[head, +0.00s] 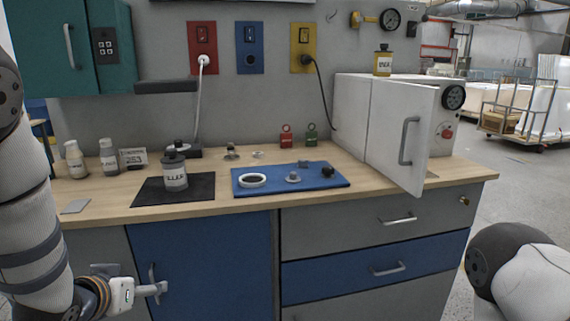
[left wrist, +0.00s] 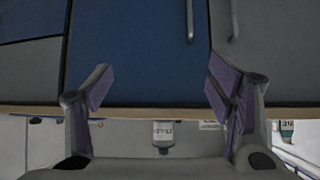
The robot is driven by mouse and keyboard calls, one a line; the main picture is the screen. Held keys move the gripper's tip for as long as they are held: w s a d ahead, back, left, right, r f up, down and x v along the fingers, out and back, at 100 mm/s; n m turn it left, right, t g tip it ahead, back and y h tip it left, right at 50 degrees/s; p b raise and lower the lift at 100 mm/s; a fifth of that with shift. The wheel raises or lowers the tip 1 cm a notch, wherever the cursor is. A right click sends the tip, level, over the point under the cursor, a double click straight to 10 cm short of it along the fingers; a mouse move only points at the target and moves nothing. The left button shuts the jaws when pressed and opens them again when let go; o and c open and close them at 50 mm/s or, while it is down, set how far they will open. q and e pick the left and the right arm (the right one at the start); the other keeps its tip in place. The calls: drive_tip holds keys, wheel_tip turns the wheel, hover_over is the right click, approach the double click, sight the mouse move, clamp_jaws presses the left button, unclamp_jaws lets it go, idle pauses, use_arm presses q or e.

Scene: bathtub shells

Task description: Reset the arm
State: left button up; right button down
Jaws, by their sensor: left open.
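My left arm (head: 35,225) comes in from the left and hangs low in front of the cabinet. My left gripper (head: 163,288) is in front of the blue cabinet door (head: 200,250), below the worktop edge. In the left wrist view the gripper (left wrist: 160,88) has its two purple-padded fingers spread wide, with nothing between them. Part of my right arm (head: 515,270) shows at the lower right, but its gripper is out of view.
The wooden worktop (head: 110,210) holds a dark mat with a labelled bottle (head: 175,172), a blue mat (head: 325,181) with small parts, and several bottles. A white cabinet's door (head: 395,135) stands open at the right. Drawers with handles (head: 388,270) are below.

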use_arm(q)
drive_tip(key=s+d+f+g, duration=0.3)
drive_tip(key=s+f+g, duration=0.3)
drive_tip(key=s+f, duration=1.15)
drive_tip(key=s+d+f+g, duration=0.1)
drive_tip(key=s+d+g, duration=0.1)
drive_tip(key=s, duration=0.8)
drive_tip(key=s+d+f+g, duration=0.1)
drive_tip(key=s+f+g, duration=0.1)
drive_tip(key=s, duration=0.9)
drive_tip(key=shift+s+d+f+g+h, duration=0.2)
drive_tip(key=shift+d+g+h, duration=0.15)
drive_tip(key=shift+g, duration=0.45)
